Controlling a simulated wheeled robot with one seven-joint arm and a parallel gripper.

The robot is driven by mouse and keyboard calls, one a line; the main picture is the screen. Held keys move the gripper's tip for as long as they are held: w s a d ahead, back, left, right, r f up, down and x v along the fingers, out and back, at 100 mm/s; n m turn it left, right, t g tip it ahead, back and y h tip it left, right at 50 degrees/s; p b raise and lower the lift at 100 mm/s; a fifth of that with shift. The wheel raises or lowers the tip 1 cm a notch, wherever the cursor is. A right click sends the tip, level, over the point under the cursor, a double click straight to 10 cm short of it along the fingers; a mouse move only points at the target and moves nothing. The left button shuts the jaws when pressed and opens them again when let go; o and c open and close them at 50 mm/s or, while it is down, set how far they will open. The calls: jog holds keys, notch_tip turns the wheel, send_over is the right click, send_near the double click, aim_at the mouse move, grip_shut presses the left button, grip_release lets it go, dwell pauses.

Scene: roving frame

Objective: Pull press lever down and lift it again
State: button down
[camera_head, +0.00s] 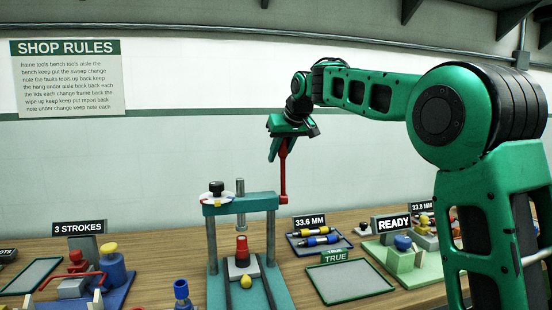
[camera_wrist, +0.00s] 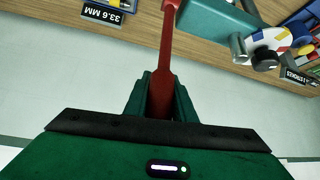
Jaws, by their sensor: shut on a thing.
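The press (camera_head: 241,245) stands on the bench with a teal frame, a grey ram and a teal base. Its red lever (camera_head: 284,172) rises upright from the right end of the crossbeam. My green gripper (camera_head: 283,148) is shut on the lever's upper end, above the press. In the wrist view my gripper (camera_wrist: 160,98) has the red lever (camera_wrist: 166,60) between its two fingers. A red piece (camera_head: 242,245) stands on a light block under the ram, with a gap between them. A yellow ball (camera_head: 246,281) sits at the front of the base.
A tray (camera_head: 318,240) with yellow and blue parts and an empty tray marked TRUE (camera_head: 350,279) lie right of the press. A green fixture by the READY sign (camera_head: 393,224) stands further right. A blue fixture (camera_head: 112,263) is on the left.

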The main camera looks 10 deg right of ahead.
jog(key=shift+d+r, duration=0.15)
jog(key=shift+r, duration=0.05)
jog(key=c, duration=1.5)
grip_release()
jog(key=shift+s, duration=0.1)
jog(key=v, duration=1)
jog(key=shift+s+r, duration=0.1)
jog(key=shift+r, duration=0.1)
